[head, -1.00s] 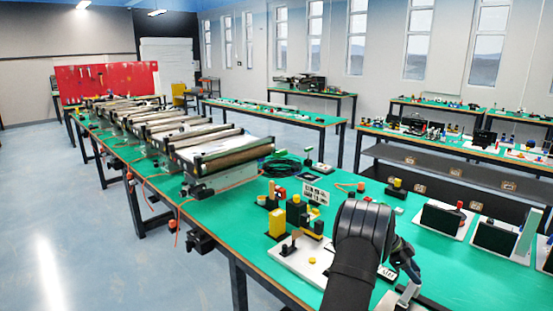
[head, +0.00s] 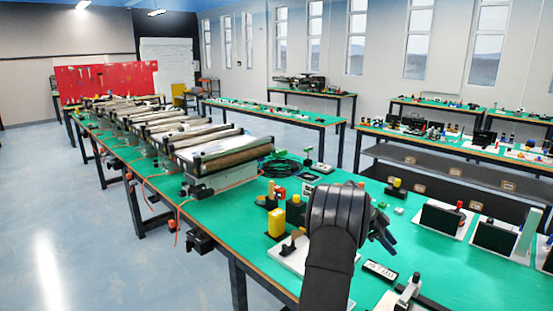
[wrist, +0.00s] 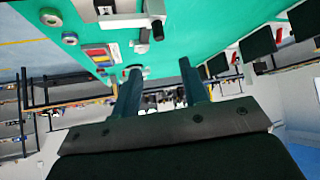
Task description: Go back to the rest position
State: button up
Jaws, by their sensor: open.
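My gripper (head: 384,236) is in the head view, over the near end of the green table (head: 240,215), partly behind my black arm. In the wrist view my gripper (wrist: 158,78) shows two dark fingers spread apart with nothing between them. The picture there is tilted strongly, with the green table along the top. My arm hides part of a white base plate and the small parts around it in the head view.
A row of mini conveyors (head: 222,152) runs along the table to the far left. A yellow block (head: 277,222) stands left of my arm. Dark panels on white plates (head: 494,236) stand at right. A small labelled plate (head: 380,271) lies on the table right of my arm.

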jog(key=x, duration=1.3)
jog(key=shift+d+f, duration=0.2)
jog(key=shift+d, duration=0.05)
jog(key=s+d, duration=0.9)
jog(key=shift+s+d+f, duration=0.15)
jog(key=shift+s+d, duration=0.05)
notch_tip(320, 180, up, 12)
send_over(415, 273)
jog(key=s+a, duration=0.1)
jog(key=s, duration=0.4)
jog(key=s+d+r+m+y, duration=0.1)
jog(key=s+d+m+y, duration=0.1)
jog(key=s+d+y, duration=0.2)
jog(key=shift+s+r+m+t+y, duration=0.15)
jog(key=shift+s+m+t+y, duration=0.15)
jog(key=shift+s+m, duration=0.1)
